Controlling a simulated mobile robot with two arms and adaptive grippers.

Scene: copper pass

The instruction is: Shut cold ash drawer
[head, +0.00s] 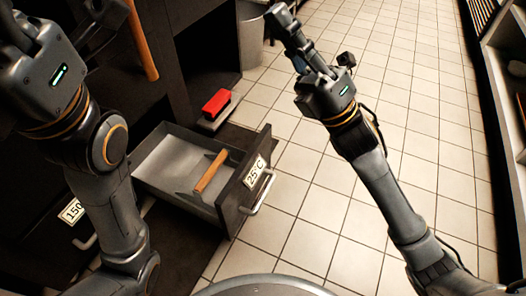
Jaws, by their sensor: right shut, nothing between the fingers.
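The ash drawer labelled 25°C (241,190) stands pulled out from the dark cabinet, left of centre in the head view. Its grey tray is open to view and a bar handle (262,191) is on its front. A wooden-handled tool (212,170) lies inside it. My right gripper (277,13) is shut and empty, above the tiled floor beyond and to the right of the drawer, apart from it. My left gripper (22,28) is at the top left, partly cut off by the frame edge, so its fingers cannot be judged.
A second drawer front labelled 150 (73,211) is left of the open drawer, partly behind my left arm. A red brush (216,103) rests just behind the open drawer. A grey bin (252,38) stands farther back. Shelving lines the right edge. The tiled floor (410,120) between is clear.

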